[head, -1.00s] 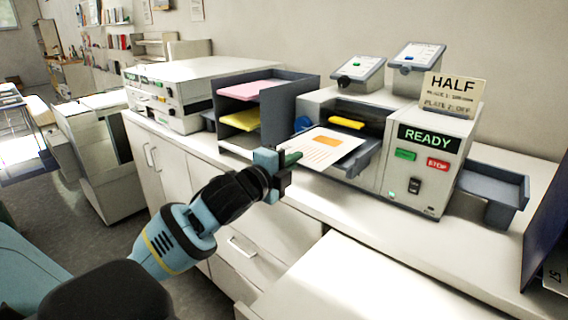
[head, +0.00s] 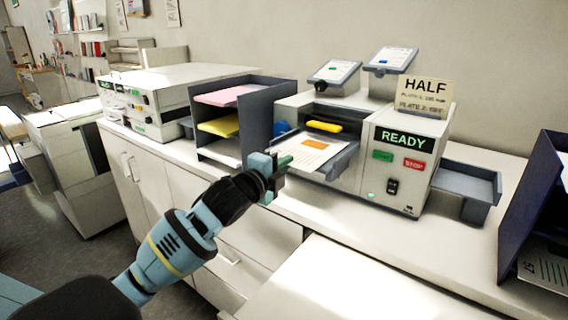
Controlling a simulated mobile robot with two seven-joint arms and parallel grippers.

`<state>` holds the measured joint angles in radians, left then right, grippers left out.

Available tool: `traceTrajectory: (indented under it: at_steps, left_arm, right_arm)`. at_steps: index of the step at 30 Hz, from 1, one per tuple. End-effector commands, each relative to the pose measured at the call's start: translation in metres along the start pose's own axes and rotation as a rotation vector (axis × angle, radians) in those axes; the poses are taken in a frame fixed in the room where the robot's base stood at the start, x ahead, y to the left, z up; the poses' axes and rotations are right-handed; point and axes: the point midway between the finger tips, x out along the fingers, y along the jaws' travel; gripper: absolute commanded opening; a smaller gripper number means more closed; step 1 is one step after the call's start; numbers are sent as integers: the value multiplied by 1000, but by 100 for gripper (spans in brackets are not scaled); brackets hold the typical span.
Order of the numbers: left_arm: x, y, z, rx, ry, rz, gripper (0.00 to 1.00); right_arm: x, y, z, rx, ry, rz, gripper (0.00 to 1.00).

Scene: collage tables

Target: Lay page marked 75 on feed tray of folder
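A white page (head: 309,156) with an orange block and orange lines lies at the mouth of the folder's feed tray (head: 345,160), at mid-picture in the head view. No number can be read on it. The folder (head: 400,167) is a pale machine with a READY display. My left gripper (head: 283,163) is at the page's near left edge, its fingers looking closed on that edge. The page appears to lie over the tray; whether it rests flat there cannot be told. My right gripper is out of view.
A grey rack (head: 268,105) with pink and yellow sheets stands left of the folder. A grey outlet tray (head: 465,190) is on its right. A dark blue stand (head: 530,195) at the far right holds a numbered sheet with green lines. The counter front is clear.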

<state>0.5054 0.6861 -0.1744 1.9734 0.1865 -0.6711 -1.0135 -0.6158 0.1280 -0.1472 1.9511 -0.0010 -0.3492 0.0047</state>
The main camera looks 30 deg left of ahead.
Motion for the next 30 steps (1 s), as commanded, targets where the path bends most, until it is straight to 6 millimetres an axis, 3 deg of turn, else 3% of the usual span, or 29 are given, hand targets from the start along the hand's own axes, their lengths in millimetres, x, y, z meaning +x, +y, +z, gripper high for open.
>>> traceTrajectory:
  at_steps: [1, 6, 17, 30]
  left_arm:
    - [0, 0, 0, 0, 0, 0, 6]
    - [0, 0, 0, 0, 0, 0, 27]
    - [-4, 1, 1, 0, -1, 2, 27]
    - [-61, 2, 0, 2, -1, 3, 27]
  right_arm:
    - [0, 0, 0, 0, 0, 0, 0]
    - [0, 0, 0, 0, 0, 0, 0]
    - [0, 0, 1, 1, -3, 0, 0]
    - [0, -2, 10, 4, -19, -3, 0]
